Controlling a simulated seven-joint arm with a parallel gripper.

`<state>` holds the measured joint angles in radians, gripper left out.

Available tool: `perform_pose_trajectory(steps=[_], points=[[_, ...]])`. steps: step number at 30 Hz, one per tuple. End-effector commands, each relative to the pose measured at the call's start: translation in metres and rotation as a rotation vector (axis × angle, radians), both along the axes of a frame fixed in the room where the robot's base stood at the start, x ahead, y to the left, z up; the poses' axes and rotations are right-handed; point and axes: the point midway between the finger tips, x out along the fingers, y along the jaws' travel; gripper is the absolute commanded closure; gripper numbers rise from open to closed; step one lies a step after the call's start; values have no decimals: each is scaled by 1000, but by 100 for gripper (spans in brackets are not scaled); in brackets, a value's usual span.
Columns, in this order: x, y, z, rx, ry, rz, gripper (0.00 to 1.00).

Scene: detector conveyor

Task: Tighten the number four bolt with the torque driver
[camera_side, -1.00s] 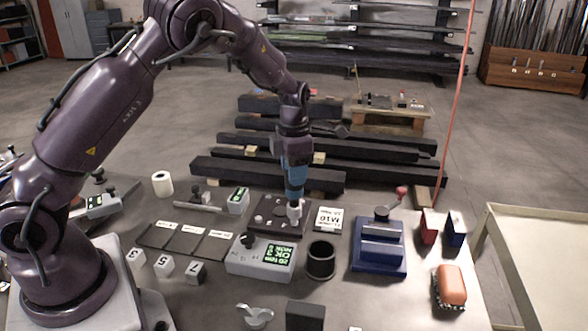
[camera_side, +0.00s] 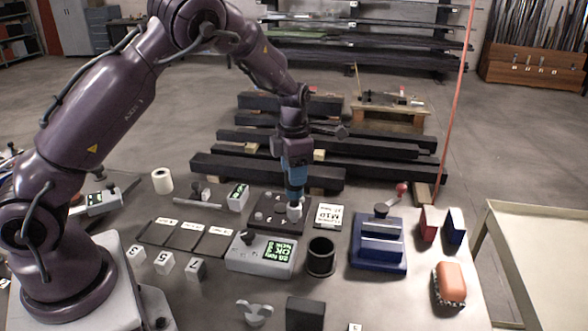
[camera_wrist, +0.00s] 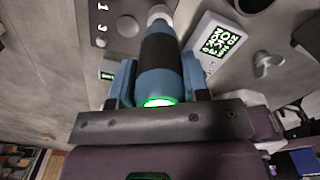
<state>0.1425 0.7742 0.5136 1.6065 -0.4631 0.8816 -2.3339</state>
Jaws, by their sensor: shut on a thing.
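My gripper (camera_side: 296,160) is shut on the blue torque driver (camera_side: 297,177), which it holds upright with the socket end down. In the wrist view the driver (camera_wrist: 160,52) has a dark grip band and a glowing green ring, with my gripper's blue fingers (camera_wrist: 158,88) on both sides. The light socket tip (camera_side: 294,212) is at the right part of the dark bolt plate (camera_side: 262,214). The bolt beneath the tip is hidden. In the wrist view, the plate (camera_wrist: 112,50) shows the numbers 1 and 3 beside bolts; a number four is not visible.
A grey controller with a lit green screen (camera_side: 278,251) stands in front of the plate. A black cup (camera_side: 321,258), a blue fixture (camera_side: 379,246), an M10 card (camera_side: 329,216) and numbered white blocks (camera_side: 165,262) stand around.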

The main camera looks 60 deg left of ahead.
Motion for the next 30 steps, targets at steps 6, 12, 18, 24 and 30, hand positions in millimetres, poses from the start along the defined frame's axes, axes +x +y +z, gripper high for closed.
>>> perform_pose_trajectory(steps=[6,12,18,24,30], points=[[1,0,0,0,-2,0,100],[0,0,-6,1,-1,0,100],[0,0,-9,0,-2,0,100],[1,0,-9,0,-2,0,100],[1,0,-9,0,-2,0,100]])
